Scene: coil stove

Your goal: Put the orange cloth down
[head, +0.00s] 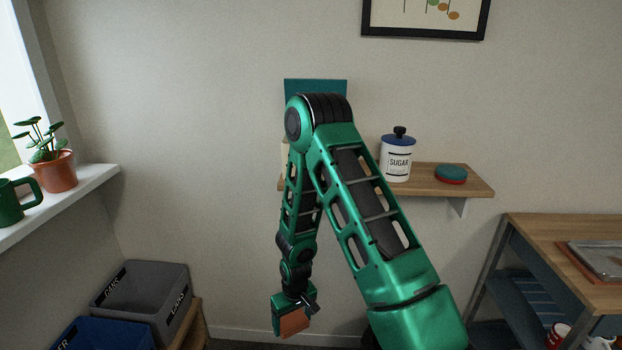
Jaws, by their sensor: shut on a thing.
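My gripper (300,306) is low in the middle of the head view, at the end of my green arm. It is shut on the orange cloth (295,322), which shows as a small flat orange patch at the fingers. The cloth is held in the air in front of the wall. My gripper covers part of the cloth, and the fingertips are hard to make out.
A wall shelf (440,178) holds a sugar jar (397,158) and a round red and teal thing (451,174). A wooden table (560,232) with a tray (600,258) stands right. Grey (140,298) and blue (95,335) bins stand left. A windowsill (85,188) holds a plant (56,171) and green mug (15,208).

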